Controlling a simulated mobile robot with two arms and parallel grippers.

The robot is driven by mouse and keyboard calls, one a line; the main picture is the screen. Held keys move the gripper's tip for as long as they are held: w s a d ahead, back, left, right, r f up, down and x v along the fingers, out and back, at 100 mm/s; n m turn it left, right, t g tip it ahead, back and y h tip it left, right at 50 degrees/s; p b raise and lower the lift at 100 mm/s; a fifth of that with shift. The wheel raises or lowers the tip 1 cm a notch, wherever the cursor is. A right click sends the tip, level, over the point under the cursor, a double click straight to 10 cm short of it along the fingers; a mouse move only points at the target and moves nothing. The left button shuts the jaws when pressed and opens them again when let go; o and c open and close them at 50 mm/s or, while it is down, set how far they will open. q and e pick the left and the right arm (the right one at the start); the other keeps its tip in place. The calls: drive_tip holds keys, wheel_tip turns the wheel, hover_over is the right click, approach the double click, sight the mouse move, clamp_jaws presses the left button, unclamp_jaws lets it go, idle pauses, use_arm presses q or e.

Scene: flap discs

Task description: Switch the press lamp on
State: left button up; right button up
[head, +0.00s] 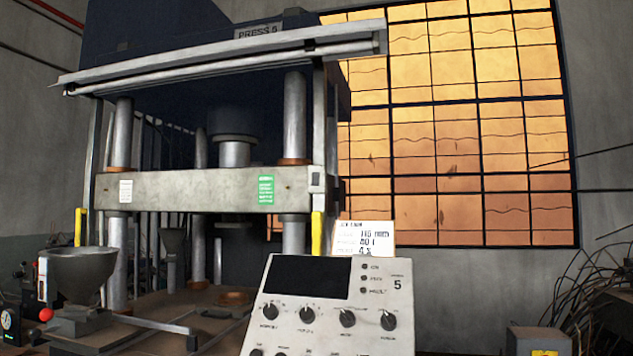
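The press (235,190), labelled "PRESS 5", stands at the left and centre, with steel columns and a pale crossbeam. A long lamp-like tube fixture (225,62) runs along its top front edge and shows no clear glow. A small grey box (316,183) that may be a switch sits on the right front post, above a yellow handle (317,232). A control panel (325,335) with a dark screen and several black knobs stands in front. The knob labels are too small to read surely. Neither of my grippers is in view.
A grey hopper (78,268) and a red knob (46,314) are at the lower left. A card (364,238) stands behind the panel. A grey box (538,341) and tangled wire (600,295) are at the lower right. A large amber window (455,130) fills the back wall.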

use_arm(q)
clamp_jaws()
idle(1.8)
